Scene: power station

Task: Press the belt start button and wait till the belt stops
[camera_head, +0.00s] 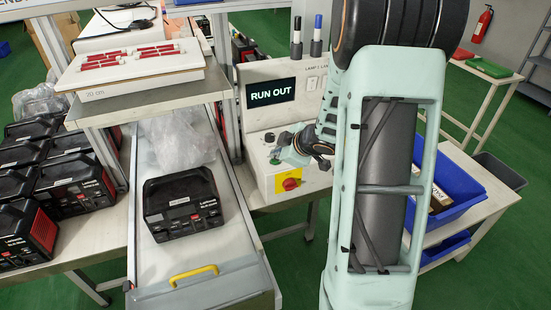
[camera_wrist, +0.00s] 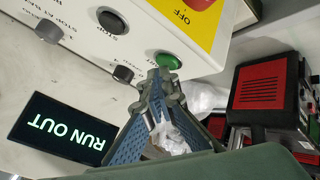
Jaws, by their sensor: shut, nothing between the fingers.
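The green button (camera_wrist: 168,61) is on the white control box (camera_head: 275,175), beside a black button (camera_wrist: 113,21) in the wrist view. My gripper (camera_wrist: 160,78) is shut and empty, its fingertips right at the green button's edge; I cannot tell whether they touch. In the head view my gripper (camera_head: 284,148) is at the top of the control box, partly hidden by my arm. The screen (camera_head: 272,93) reads "RUN OUT". A black-and-red power unit (camera_head: 184,204) sits on the belt (camera_head: 215,235).
A red rotary switch on a yellow plate (camera_head: 290,184) is on the box front. More black-and-red units (camera_head: 75,185) crowd the left table. A shelf with a white board (camera_head: 135,65) overhangs the belt. A blue crate (camera_head: 455,195) is at right.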

